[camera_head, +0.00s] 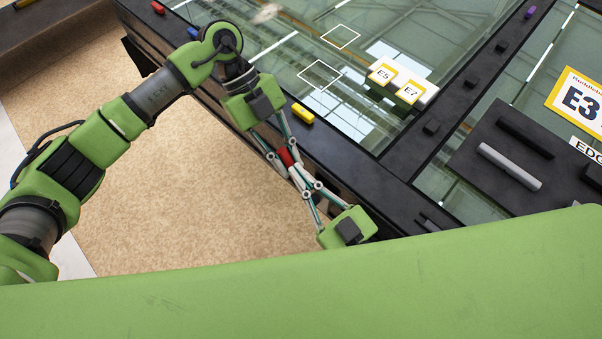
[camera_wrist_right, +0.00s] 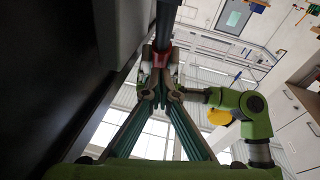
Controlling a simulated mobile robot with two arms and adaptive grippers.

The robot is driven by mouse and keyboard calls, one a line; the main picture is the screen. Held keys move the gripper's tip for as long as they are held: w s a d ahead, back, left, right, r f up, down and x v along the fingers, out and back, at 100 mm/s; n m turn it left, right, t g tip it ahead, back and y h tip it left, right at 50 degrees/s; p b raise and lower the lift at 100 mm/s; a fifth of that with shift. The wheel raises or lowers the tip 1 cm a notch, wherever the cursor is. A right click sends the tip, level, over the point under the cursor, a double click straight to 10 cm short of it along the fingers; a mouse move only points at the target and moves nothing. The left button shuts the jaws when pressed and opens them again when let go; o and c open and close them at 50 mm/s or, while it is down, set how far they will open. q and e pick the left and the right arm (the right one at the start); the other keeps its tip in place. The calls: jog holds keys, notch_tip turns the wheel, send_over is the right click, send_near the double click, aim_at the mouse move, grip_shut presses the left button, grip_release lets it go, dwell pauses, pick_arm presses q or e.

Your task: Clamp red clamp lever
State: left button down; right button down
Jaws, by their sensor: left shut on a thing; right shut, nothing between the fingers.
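A small red clamp lever (camera_head: 285,157) shows at the near edge of the dark frame, between the fingers of my left gripper (camera_head: 287,163), which is shut on it. The fingers hide part of the lever. My right gripper (camera_head: 297,177) reaches up from below, its fingers shut and empty, with tips close to the left gripper's tips and the lever. In the right wrist view the red lever (camera_wrist_right: 161,59) shows just beyond the right gripper's fingertips (camera_wrist_right: 160,84); I cannot tell whether they touch it.
The dark frame holds glass panes (camera_head: 345,100). A yellow lever (camera_head: 303,114), a blue lever (camera_head: 193,32) and another red lever (camera_head: 158,8) sit along its edge. White blocks marked E5 and E7 (camera_head: 408,92) stand on the glass. The speckled floor (camera_head: 180,190) is open at left.

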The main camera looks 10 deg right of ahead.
pick_arm(q)
jog(key=shift+r, duration=0.1)
jog(key=shift+d, duration=0.1)
pick_arm(e)
jog(key=shift+w+a+f, duration=0.2)
jog(key=shift+w, duration=0.1)
pick_arm(q)
jog(key=shift+s+d+r, duration=0.1)
jog(key=shift+s+d, duration=0.05)
pick_arm(e)
jog(key=shift+w+f, duration=0.2)
pick_arm(q)
jog(key=c, duration=2.2)
grip_release()
pick_arm(e)
jog(key=shift+a, duration=0.1)
pick_arm(q)
jog(key=shift+w+a, duration=0.2)
jog(key=shift+a, duration=0.05)
